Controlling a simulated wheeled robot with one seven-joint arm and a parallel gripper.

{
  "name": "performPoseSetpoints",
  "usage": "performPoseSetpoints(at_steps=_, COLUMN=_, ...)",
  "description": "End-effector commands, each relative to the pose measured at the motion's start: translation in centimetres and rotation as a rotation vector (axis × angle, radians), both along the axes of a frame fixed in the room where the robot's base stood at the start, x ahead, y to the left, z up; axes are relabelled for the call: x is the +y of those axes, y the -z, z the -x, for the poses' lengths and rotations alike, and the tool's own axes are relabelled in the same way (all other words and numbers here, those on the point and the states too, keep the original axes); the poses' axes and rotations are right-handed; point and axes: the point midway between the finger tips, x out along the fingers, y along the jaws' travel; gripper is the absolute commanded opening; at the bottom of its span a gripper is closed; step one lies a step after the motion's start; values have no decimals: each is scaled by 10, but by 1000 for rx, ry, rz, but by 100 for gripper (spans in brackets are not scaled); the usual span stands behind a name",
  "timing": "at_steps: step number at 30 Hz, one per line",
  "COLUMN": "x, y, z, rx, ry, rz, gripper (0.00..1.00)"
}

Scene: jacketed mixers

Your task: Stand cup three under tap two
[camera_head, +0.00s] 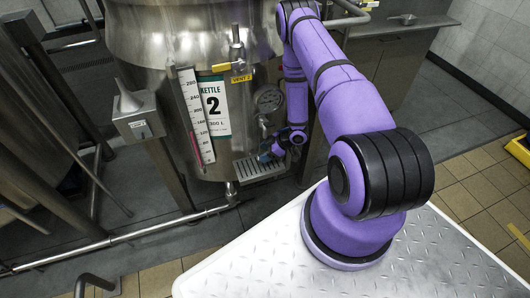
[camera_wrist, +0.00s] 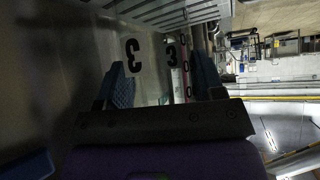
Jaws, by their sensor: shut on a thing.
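Kettle two (camera_head: 213,104) is a large steel vessel with a "KETTLE 2" label. Its tap (camera_head: 263,124) is low on the front, below a round gauge. A slotted drip tray (camera_head: 258,168) is below the tap. My gripper (camera_head: 268,155) is close to the kettle front, by the tap and above the tray. In the wrist view its blue fingers are shut on cup three (camera_wrist: 148,72), a greyish cup with a dark "3". The cup is mostly hidden in the head view. I cannot tell whether its base touches the tray.
A pipe (camera_head: 120,238) runs low across the floor. A steel bench (camera_head: 405,25) is at the back right.

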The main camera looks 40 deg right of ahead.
Motion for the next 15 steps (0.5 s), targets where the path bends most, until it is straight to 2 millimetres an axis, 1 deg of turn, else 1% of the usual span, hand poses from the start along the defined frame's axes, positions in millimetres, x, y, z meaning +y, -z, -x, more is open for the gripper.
performPoseSetpoints(at_steps=6, x=0, y=4, z=0, rx=0, ry=0, rz=0, gripper=35)
performPoseSetpoints(at_steps=7, x=0, y=3, z=0, rx=-1, ry=-1, rz=0, gripper=69)
performPoseSetpoints(at_steps=8, x=0, y=3, z=0, rx=-1, ry=-1, rz=0, gripper=76)
performPoseSetpoints(at_steps=9, x=0, y=3, z=0, rx=-1, ry=-1, rz=0, gripper=85)
performPoseSetpoints(at_steps=10, x=0, y=3, z=0, rx=-1, ry=-1, rz=0, gripper=88)
performPoseSetpoints(at_steps=15, x=0, y=3, z=0, rx=-1, ry=-1, rz=0, gripper=88)
